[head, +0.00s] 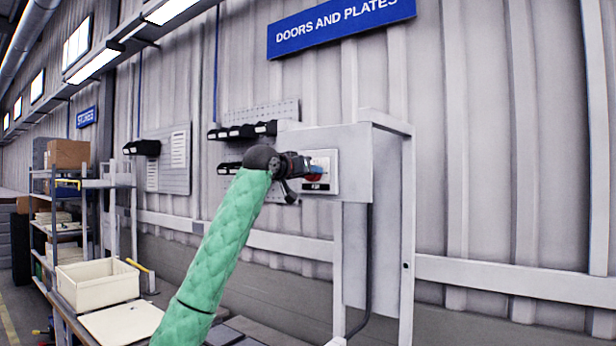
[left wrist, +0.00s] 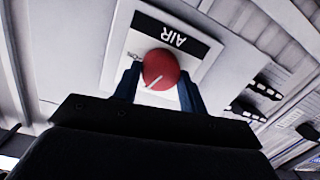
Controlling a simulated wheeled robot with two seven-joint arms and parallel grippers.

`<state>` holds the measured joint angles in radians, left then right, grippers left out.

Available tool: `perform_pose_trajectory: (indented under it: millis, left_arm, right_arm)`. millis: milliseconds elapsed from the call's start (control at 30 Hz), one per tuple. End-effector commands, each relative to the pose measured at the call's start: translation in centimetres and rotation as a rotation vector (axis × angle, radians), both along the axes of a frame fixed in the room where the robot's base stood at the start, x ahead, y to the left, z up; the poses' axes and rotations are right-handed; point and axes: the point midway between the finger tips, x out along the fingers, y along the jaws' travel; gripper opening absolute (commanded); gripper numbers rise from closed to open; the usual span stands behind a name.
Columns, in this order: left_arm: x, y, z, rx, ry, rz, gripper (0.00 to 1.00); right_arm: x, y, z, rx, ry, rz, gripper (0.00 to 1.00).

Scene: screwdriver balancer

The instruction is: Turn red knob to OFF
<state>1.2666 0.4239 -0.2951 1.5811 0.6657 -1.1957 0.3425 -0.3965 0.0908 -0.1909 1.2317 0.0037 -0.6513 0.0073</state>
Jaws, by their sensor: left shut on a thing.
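The red knob (left wrist: 161,70) sits on a white plate with a black label reading AIR (left wrist: 170,33) in the left wrist view. A pale line on the knob runs slantwise. My left gripper (left wrist: 160,88) has a finger on each side of the knob and is shut on it. In the head view the gripper (head: 308,170) reaches the panel on the grey cabinet (head: 345,150), and only a bit of the red knob (head: 314,173) shows beside the fingers. No OFF mark is readable. My right gripper is in neither view.
The grey cabinet stands on a frame against the corrugated wall. Black bins (head: 240,131) hang on a pegboard behind my left arm. A cream crate (head: 97,284) stands on the bench at lower left. The wall right of the cabinet is clear.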

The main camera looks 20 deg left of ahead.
Motion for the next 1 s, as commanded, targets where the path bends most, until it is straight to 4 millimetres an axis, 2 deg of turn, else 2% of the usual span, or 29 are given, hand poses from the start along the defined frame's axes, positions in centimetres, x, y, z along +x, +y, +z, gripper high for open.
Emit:
perform_pose_trajectory:
  millis: [333,500,733,1000]
  left_arm:
    - [0.1,0.0,-0.2,-0.249,0.093,-0.001,0.19]
    - [0.1,0.1,-0.2,-0.324,0.121,0.0,0.19]
    - [0.1,0.1,-0.2,-0.376,0.14,0.0,0.19]
    - [0.1,0.2,-0.2,-0.388,0.144,0.0,0.19]
  right_arm:
    - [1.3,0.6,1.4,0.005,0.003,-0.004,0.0]
    - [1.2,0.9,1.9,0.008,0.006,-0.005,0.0]
    - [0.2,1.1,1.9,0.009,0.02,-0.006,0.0]
    - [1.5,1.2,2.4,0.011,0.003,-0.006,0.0]
